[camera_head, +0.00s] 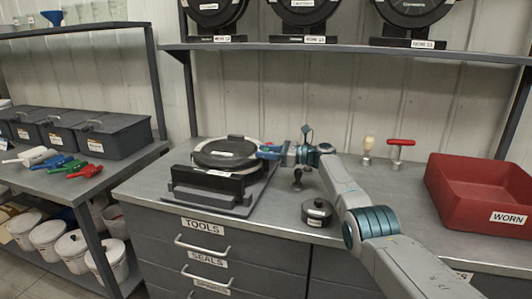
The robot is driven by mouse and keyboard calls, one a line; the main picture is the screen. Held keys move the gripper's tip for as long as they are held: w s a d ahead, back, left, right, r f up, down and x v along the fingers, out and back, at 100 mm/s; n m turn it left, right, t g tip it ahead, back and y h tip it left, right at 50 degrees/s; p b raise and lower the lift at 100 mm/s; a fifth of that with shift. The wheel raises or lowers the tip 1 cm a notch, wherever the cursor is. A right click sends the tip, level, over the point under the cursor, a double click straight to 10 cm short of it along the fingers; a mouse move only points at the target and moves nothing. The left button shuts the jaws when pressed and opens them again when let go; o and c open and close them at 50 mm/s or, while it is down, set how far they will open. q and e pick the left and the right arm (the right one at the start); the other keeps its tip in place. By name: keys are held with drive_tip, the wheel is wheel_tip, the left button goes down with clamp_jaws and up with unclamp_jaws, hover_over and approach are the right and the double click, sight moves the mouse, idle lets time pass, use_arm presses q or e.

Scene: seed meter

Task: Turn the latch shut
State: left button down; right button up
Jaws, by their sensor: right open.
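The seed meter (225,153) is a round unit with a dark lid and a pale rim. It stands on a grey stand (207,200) on the bench. The lid lies on it and looks level. My right gripper (265,152) reaches in from the right and is open at the meter's right rim. I cannot make out the latch; it may be hidden at the gripper. Contact between the fingers and the meter cannot be told. My left gripper is not in view.
A small black knob (297,181) and a dark round canister (317,212) stand near my right arm. A red-handled tool (400,143) and a pale-handled tool (368,147) stand behind. A red "WORN" bin (480,184) is at right. A shelf (340,47) with round units hangs above.

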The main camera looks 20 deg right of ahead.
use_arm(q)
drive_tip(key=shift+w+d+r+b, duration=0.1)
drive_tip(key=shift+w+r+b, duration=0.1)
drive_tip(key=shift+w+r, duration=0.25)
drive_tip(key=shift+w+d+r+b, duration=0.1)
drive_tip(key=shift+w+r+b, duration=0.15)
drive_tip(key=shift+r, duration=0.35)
use_arm(e)
drive_tip(key=shift+v, duration=5.4)
